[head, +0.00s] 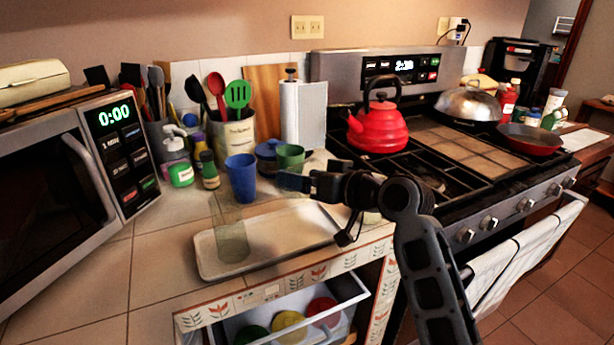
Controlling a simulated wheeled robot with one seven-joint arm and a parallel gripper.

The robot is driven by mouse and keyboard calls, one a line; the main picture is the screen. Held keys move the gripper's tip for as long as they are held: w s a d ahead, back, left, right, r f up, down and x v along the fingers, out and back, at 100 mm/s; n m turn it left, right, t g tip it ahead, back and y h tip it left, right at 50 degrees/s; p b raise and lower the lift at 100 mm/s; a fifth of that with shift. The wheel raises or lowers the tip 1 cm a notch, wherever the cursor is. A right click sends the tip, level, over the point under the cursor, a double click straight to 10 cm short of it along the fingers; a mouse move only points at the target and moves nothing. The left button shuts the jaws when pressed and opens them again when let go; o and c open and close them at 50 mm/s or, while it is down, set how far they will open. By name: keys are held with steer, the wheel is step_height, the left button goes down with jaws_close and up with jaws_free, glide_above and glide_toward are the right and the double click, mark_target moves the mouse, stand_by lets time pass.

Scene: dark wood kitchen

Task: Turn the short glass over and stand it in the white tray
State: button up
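The white tray (290,236) lies on the tiled counter near its front edge. A tall clear glass (231,238) stands at the tray's left end. My gripper (290,181) reaches in from the right, above the back of the tray and in front of a green cup (291,155). A faint clear shape shows around its fingertips, which may be the short glass. I cannot make out its outline, which way up it is, or whether the fingers are closed on it.
A blue cup (241,177) stands behind the tray. A blue pot (268,155) and utensil crock (233,139) are farther back. The microwave (75,165) bounds the left, the stove with a red kettle (378,130) the right. An open drawer (290,318) juts out below the counter.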

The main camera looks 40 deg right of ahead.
steer(key=shift+f+b, duration=2.25)
steer(key=shift+f, duration=0.75)
steer(key=o, duration=1)
steer(key=shift+b+v, duration=0.3)
steer(key=shift+v, duration=3.6)
steer(key=shift+s+f, duration=0.1)
